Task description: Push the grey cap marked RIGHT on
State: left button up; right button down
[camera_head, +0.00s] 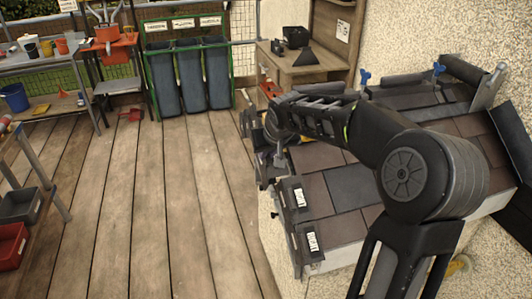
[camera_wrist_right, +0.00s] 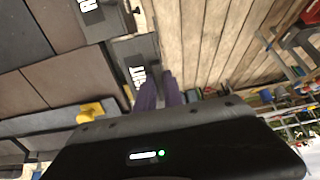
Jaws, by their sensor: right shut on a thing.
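Two grey caps marked RIGHT sit along the left edge of the tiled roof (camera_head: 350,187) in the head view: a nearer one (camera_head: 312,241) and one behind it (camera_head: 299,197). My right gripper (camera_wrist_right: 160,88) is shut on another grey cap (camera_wrist_right: 134,52), whose label is partly hidden by the fingers. This cap is at the roof edge, beside a cap marked RIGHT (camera_wrist_right: 92,12) in the wrist view. I cannot tell whether it is fully seated. In the head view my wrist and forearm partly cover the gripper (camera_head: 279,158). My left gripper is not in view.
A wooden bench (camera_head: 310,72) with black parts stands behind the roof. Blue bins (camera_head: 190,75) and a grey workbench (camera_head: 40,62) are further back. The plank floor (camera_head: 170,200) left of the roof is clear. Blue clamps (camera_head: 365,77) stand at the roof's far side.

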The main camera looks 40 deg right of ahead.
jog(key=shift+s+d, duration=0.1)
jog(key=shift+d, duration=0.15)
dwell(0.4)
jog(key=shift+s+d, duration=0.1)
jog(key=shift+d, duration=0.4)
dwell(0.4)
jog(key=shift+s+d, duration=0.2)
jog(key=shift+d, duration=0.2)
jog(key=shift+s+d, duration=0.15)
jog(key=shift+d, duration=0.35)
dwell(1.1)
jog(key=c, duration=1.4)
grip_release()
jog(key=shift+o, duration=0.2)
jog(key=shift+p, duration=0.3)
